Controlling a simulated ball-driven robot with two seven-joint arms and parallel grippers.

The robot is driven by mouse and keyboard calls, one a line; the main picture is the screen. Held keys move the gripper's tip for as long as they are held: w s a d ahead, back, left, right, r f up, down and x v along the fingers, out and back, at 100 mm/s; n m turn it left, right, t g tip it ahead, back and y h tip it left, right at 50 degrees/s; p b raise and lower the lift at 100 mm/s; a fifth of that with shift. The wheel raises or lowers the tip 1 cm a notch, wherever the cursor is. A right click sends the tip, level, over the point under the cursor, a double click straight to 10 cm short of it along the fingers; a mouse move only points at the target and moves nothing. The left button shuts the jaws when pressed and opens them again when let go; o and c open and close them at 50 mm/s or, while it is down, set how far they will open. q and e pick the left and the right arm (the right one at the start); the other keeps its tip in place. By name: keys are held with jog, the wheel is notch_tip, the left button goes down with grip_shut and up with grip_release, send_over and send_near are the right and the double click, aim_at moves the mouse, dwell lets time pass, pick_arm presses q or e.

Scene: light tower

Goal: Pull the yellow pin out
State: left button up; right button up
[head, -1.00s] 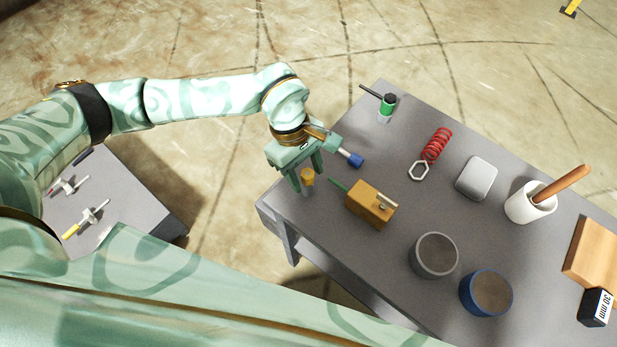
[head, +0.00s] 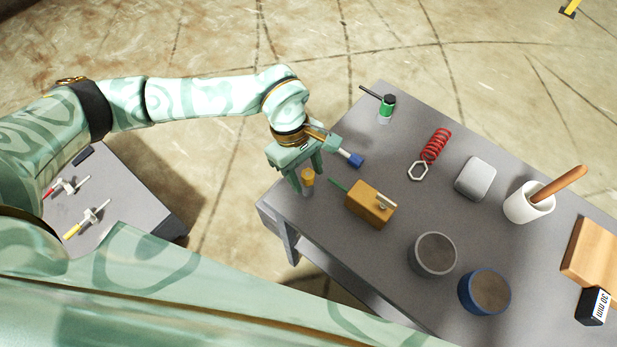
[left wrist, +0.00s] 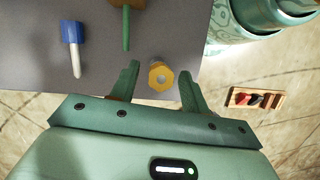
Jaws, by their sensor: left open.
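The yellow pin (head: 307,176) stands upright at the near left corner of the grey table, its yellow head above a pale grey lower part. My left gripper (head: 306,183) is open above the table corner. In the left wrist view its two green fingers (left wrist: 158,70) stand on either side of the pin, with gaps visible. The pin's lower end is hard to make out. My right gripper is not in view.
Close right of the pin are a brown-yellow block (head: 368,207) with a green rod and a blue-tipped peg (head: 354,159). Two round cans (head: 433,254) (head: 485,292), a red spring (head: 436,145) and a grey box (head: 476,178) stand farther right. The table's edge is close to the pin.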

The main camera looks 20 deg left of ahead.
pick_arm(q)
grip_shut()
jog(key=shift+r+p, duration=0.3)
jog(key=shift+r, duration=0.1)
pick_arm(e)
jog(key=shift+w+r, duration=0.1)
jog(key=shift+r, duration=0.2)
